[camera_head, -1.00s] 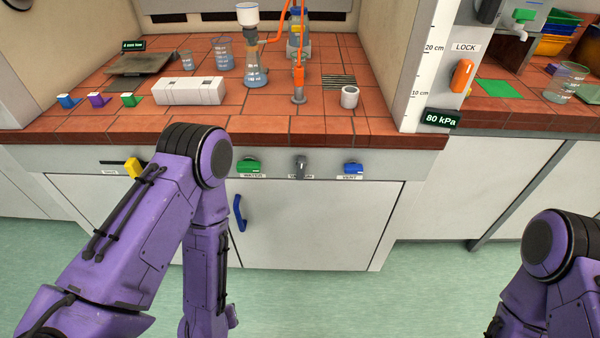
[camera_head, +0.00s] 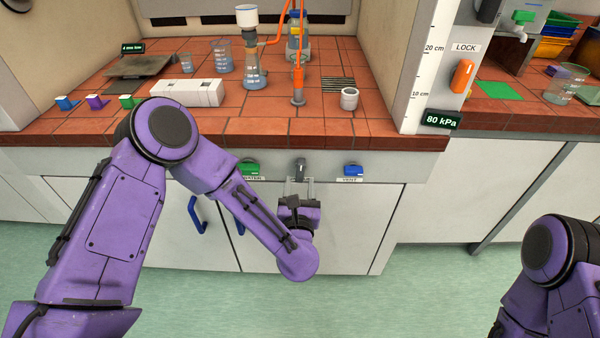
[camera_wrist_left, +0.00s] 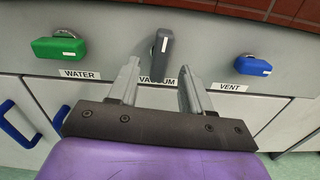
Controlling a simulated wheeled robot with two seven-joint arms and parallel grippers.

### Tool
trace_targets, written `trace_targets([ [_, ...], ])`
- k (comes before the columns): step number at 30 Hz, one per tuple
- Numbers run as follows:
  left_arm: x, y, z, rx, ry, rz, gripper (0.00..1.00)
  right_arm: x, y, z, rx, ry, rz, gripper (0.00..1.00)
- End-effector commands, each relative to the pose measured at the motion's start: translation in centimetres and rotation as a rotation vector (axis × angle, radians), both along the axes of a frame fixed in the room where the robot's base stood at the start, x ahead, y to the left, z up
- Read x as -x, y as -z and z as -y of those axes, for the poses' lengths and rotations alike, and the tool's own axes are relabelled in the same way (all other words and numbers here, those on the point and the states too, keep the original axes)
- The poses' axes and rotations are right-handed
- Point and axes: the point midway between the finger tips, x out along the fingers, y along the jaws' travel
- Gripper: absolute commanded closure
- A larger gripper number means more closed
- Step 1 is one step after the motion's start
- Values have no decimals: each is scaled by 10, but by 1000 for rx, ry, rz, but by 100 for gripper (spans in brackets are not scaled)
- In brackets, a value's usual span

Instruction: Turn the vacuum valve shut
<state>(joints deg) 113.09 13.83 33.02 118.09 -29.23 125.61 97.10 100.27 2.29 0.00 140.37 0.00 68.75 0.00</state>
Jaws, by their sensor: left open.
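The vacuum valve is a dark grey lever handle (camera_head: 301,168) on the bench's front panel, between the green water handle and the blue vent handle. In the left wrist view the grey handle (camera_wrist_left: 162,54) stands near upright, tilted slightly, above the VACUUM label (camera_wrist_left: 157,81). My left gripper (camera_head: 299,182) is just below and in front of the handle. In the wrist view its two fingers (camera_wrist_left: 158,85) are open and apart, with the handle beyond and between their tips. They do not visibly touch it. My right gripper is out of view; only part of that arm shows at the lower right.
The green water handle (camera_head: 248,169) is to the left and the blue vent handle (camera_head: 352,170) to the right. Above, the tiled bench (camera_head: 330,128) holds a flask (camera_head: 255,75) and a white cup (camera_head: 349,98). A display (camera_head: 441,119) reads 80 kPa.

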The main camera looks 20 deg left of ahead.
Motion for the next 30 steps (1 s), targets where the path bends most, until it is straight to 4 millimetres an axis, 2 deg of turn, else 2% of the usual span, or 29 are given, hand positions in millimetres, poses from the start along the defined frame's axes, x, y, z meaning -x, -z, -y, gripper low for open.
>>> trace_targets([
  [3, -22, -1, -7, 0, -2, 0, 51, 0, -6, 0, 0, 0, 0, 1],
  [6, -35, -1, -10, 0, -2, -1, 51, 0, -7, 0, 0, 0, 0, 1],
  [16, -41, 1, -11, -1, 1, -3, 51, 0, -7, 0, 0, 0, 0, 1],
  [17, -41, 1, -11, -1, 1, -3, 58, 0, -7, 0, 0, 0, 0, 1],
  [18, -41, 1, -11, -1, 1, -3, 71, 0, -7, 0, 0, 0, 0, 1],
  [21, -41, 1, -11, -1, 1, -3, 100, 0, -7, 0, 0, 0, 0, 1],
  [30, -41, 1, -11, -22, 1, -7, 100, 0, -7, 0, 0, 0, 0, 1],
])
